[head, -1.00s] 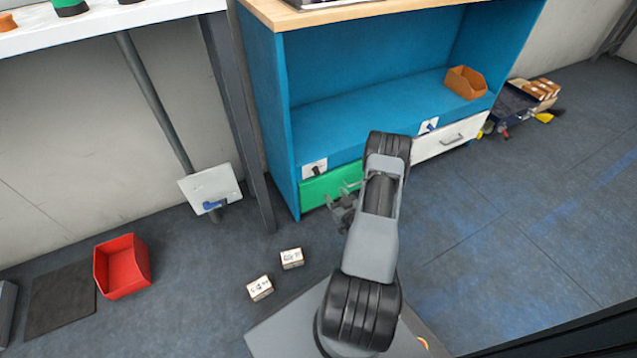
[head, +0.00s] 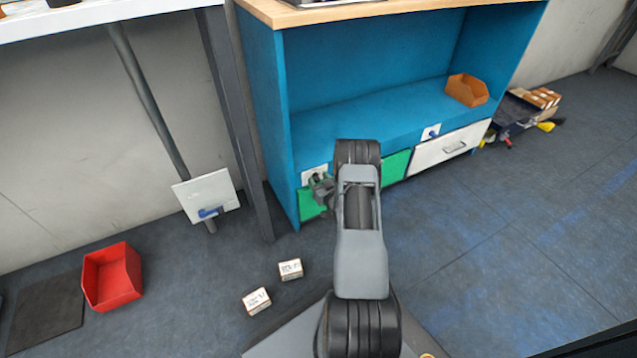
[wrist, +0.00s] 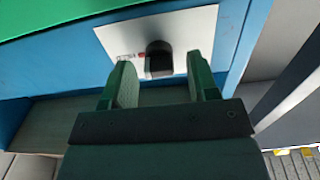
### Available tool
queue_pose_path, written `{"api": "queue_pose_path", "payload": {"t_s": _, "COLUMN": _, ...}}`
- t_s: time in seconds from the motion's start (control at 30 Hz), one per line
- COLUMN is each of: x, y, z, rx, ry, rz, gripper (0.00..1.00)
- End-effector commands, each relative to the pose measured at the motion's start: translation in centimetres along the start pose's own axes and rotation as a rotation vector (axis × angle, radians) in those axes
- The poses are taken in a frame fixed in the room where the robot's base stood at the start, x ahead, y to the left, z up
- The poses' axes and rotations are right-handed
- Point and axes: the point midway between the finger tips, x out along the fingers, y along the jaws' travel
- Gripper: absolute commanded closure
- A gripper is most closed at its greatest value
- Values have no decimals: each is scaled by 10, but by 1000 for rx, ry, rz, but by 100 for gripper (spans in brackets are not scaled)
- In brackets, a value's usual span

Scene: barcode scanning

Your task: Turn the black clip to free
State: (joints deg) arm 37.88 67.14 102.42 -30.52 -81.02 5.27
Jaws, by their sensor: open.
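The black clip (wrist: 158,60) sits on a white plate (wrist: 205,28) fixed to the blue cabinet, with small markings and a red spot at its left. In the head view the plate (head: 314,171) is above the green drawer (head: 310,206), and my gripper hides most of the clip. My gripper (wrist: 160,85) is open, its two green fingers pointing at the plate with the clip between them in the picture. I cannot tell whether the fingers touch it. My gripper also shows in the head view (head: 320,188), in front of the plate.
A blue clip (head: 434,133) is above the white drawer (head: 448,150). Another blue clip (head: 210,212) is on a white board on a post. Two small boxes (head: 257,300) and a red bin (head: 112,276) are on the floor.

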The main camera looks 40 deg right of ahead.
Motion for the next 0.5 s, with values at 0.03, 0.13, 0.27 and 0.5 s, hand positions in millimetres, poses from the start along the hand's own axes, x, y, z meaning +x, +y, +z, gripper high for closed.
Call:
{"api": "queue_pose_path", "payload": {"t_s": 0.03, "x": 2, "y": 0, "z": 0, "rx": 0, "ry": 0, "rz": 0, "gripper": 46}}
{"api": "queue_pose_path", "payload": {"t_s": 0.13, "x": 4, "y": 0, "z": 0, "rx": 1, "ry": -1, "rz": 0, "gripper": 46}}
{"api": "queue_pose_path", "payload": {"t_s": 0.27, "x": 4, "y": 0, "z": 0, "rx": 1, "ry": -1, "rz": 0, "gripper": 46}}
{"api": "queue_pose_path", "payload": {"t_s": 0.5, "x": 4, "y": 0, "z": 0, "rx": 0, "ry": -1, "rz": 0, "gripper": 59}}
